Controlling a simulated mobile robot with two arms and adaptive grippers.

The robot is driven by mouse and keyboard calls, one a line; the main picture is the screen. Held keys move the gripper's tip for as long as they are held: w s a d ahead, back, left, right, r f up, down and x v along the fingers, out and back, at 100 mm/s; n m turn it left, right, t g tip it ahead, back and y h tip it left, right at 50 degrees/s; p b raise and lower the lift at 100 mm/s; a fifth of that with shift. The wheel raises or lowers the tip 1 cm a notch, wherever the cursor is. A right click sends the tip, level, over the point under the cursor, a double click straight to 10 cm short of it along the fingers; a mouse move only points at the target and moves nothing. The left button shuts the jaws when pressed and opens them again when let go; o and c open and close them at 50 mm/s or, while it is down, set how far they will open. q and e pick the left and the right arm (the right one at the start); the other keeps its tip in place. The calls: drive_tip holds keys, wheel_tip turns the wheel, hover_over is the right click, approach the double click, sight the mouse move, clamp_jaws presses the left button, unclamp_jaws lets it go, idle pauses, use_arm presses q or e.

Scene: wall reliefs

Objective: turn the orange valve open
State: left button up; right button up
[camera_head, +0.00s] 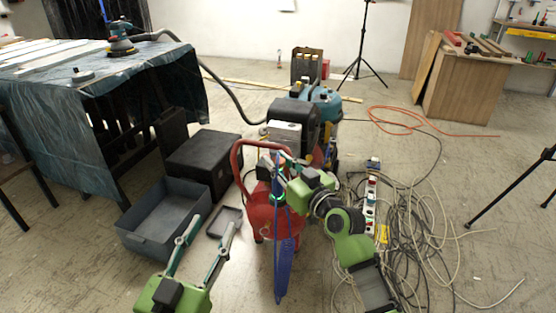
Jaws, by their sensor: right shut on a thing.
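A red compressor tank (258,205) with a curved red handle stands on the floor in the middle of the view.
A grey open bin (165,215) and a black case (203,160) stand to the left. Tangled cables (420,220) cover the floor to the right. A covered table (125,90) is at the back left.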

drive_tip(key=shift+r+h+p, duration=0.1)
drive_tip(key=shift+h+p, duration=0.2)
drive_tip(key=shift+p, duration=0.45)
use_arm(q)
drive_tip(key=s+a+f+g+y+p, duration=0.1)
drive_tip(key=s+a+f+g+y, duration=0.2)
drive_tip(key=f+g, duration=0.7)
use_arm(e)
drive_tip(key=shift+m+t+h, duration=0.3)
drive_tip(key=shift+m, duration=0.1)
drive_tip(key=shift+h+p, duration=0.3)
drive_tip(key=shift+p, duration=0.55)
drive_tip(key=shift+m+t+p, duration=0.3)
drive_tip(key=shift+m+p, duration=0.1)
drive_tip(key=shift+p, duration=0.15)
use_arm(q)
drive_tip(key=s+a+f+g, duration=0.2)
drive_tip(key=s+f, duration=0.3)
drive_tip(key=s, duration=0.2)
drive_tip(key=s+a+f+g+y, duration=0.1)
drive_tip(key=s+a+f+g, duration=0.1)
drive_tip(key=s+f, duration=0.4)
drive_tip(key=shift+s+a+f+n+g, duration=0.15)
drive_tip(key=shift+s+a+n+g, duration=0.2)
drive_tip(key=shift+s, duration=0.85)
use_arm(e)
drive_tip(key=o, duration=1.1)
use_arm(q)
drive_tip(key=shift+d, duration=0.1)
